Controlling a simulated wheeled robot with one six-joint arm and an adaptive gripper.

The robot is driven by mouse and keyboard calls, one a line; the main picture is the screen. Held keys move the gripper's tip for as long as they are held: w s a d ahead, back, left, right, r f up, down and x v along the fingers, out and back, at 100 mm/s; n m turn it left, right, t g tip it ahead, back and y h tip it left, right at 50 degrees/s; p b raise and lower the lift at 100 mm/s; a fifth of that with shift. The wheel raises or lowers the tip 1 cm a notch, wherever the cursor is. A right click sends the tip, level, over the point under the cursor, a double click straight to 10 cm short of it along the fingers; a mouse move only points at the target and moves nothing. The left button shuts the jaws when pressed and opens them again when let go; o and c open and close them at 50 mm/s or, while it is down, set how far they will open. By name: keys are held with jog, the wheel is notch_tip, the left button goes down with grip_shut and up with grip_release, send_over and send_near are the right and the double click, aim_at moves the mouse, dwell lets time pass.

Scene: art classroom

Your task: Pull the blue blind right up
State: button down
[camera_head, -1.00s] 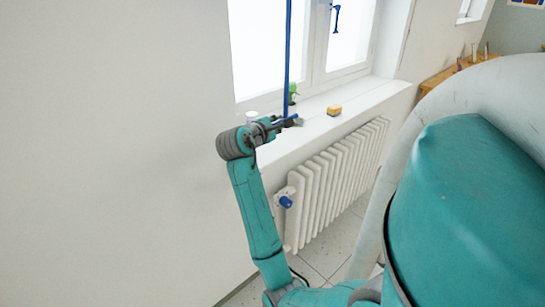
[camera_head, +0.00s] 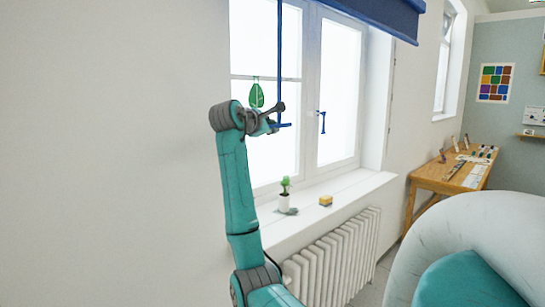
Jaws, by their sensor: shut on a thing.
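The blue blind (camera_head: 385,14) hangs at the top of the window, and its lower edge shows at the top of the view. Its upper part is out of frame. A thin blue pull (camera_head: 279,60) hangs straight down in front of the left window pane, with a short blue crosspiece at its lower end. My gripper (camera_head: 275,122) is shut on the pull near that lower end, well above the window sill. The fingers are small and partly hidden by the wrist.
The window sill (camera_head: 350,188) holds a small potted plant (camera_head: 284,198) and a yellow sponge-like block (camera_head: 326,200). A blue window handle (camera_head: 322,122) sticks out right of my gripper. A white radiator (camera_head: 335,255) stands below. A wooden table (camera_head: 440,178) is at the right.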

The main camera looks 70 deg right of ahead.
notch_tip(320, 180, up, 18)
jog(key=shift+s+f, duration=0.15)
jog(key=shift+s, duration=0.2)
jog(key=c, duration=1.1)
grip_release()
jog(key=shift+d, duration=0.1)
jog(key=shift+c, duration=0.2)
jog(key=v, duration=1.2)
jog(key=shift+w, duration=0.2)
jog(key=shift+f, duration=0.15)
